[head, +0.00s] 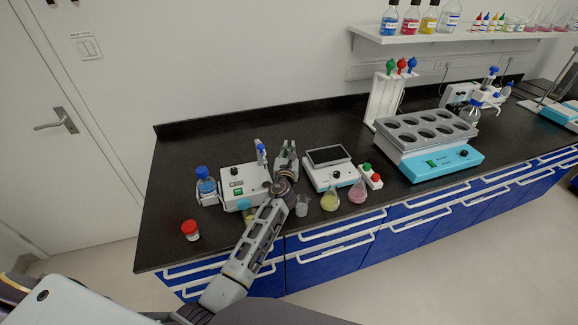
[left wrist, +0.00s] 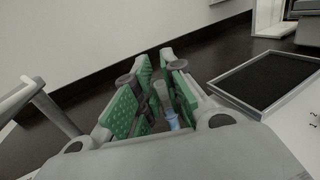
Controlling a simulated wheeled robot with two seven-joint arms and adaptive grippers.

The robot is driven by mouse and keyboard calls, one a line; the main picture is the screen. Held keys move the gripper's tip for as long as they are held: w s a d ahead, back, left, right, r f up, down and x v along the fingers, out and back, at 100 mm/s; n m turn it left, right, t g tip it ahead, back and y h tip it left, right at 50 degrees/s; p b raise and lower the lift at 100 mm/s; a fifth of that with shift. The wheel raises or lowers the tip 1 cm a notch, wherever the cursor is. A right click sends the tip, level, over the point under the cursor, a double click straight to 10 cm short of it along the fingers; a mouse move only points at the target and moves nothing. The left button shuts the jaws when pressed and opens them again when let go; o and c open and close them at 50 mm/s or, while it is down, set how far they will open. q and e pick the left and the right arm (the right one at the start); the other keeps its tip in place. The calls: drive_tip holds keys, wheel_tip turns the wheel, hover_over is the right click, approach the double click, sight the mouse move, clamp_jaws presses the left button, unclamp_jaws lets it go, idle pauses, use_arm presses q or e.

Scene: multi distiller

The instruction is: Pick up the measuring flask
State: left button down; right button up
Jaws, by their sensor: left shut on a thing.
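My left gripper (head: 287,152) is over the black bench, between the white stirrer unit and the white scale. In the left wrist view my left gripper (left wrist: 158,88) has its green-padded fingers closed around a slim, upright neck. This is the measuring flask (left wrist: 162,96), greyish above with a light blue part lower down. The flask's lower body is hidden by the gripper, and in the head view I cannot make the flask out clearly. My right gripper is in neither view.
Close around my left gripper stand the stirrer unit (head: 240,183) with a blue-capped bottle (head: 205,182), and the scale (head: 330,172). Along the front are a small beaker (head: 302,206), a yellow flask (head: 330,200) and a pink flask (head: 357,192). A red-capped jar (head: 190,230) stands left.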

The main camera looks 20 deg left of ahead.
use_arm(q)
drive_tip(key=shift+r, duration=0.1)
drive_tip(key=shift+r+p, duration=0.4)
drive_tip(key=shift+r, duration=0.25)
drive_tip(key=shift+r+p, duration=1.35)
drive_tip(key=shift+r, duration=3.05)
